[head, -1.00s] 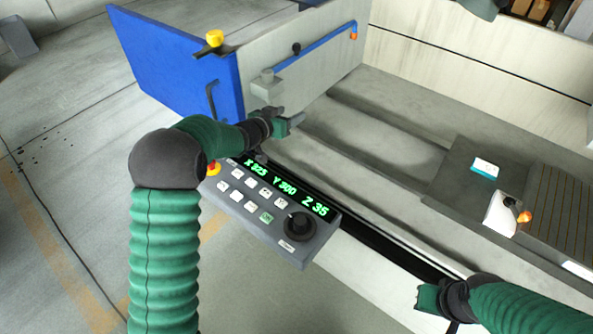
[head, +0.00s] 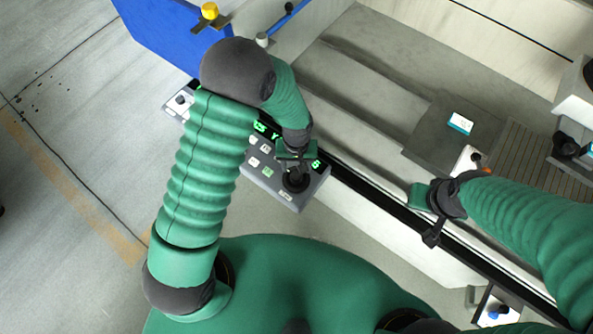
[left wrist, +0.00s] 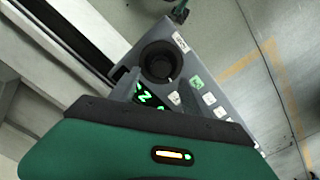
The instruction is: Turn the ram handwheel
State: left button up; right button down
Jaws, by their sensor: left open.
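A black round handwheel knob (head: 295,183) sits at the right end of the grey control panel (head: 287,200). In the left wrist view the knob (left wrist: 158,62) shows clear, with nothing gripping it. My left gripper (head: 296,160) is open and empty, just above the knob in the head view, partly covering the panel's green readout. I cannot tell whether it touches the knob. My right gripper (head: 422,197) is over the machine's front edge, to the right of the panel; its jaw opening cannot be made out.
The blue panel (head: 165,35) stands at upper left, with a yellow knob (head: 209,11) near it. The machine bed (head: 385,110) extends to the right, with a slatted plate (head: 497,135). Panel buttons (head: 254,162) lie left of the knob. Floor at left is clear.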

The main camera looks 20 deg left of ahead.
aim_at(296, 175)
pick_arm(q)
notch_tip(296, 175, down, 7)
jog(key=shift+a+r+p, duration=0.15)
jog(key=shift+p, duration=0.25)
jog(key=shift+c, duration=0.4)
grip_shut()
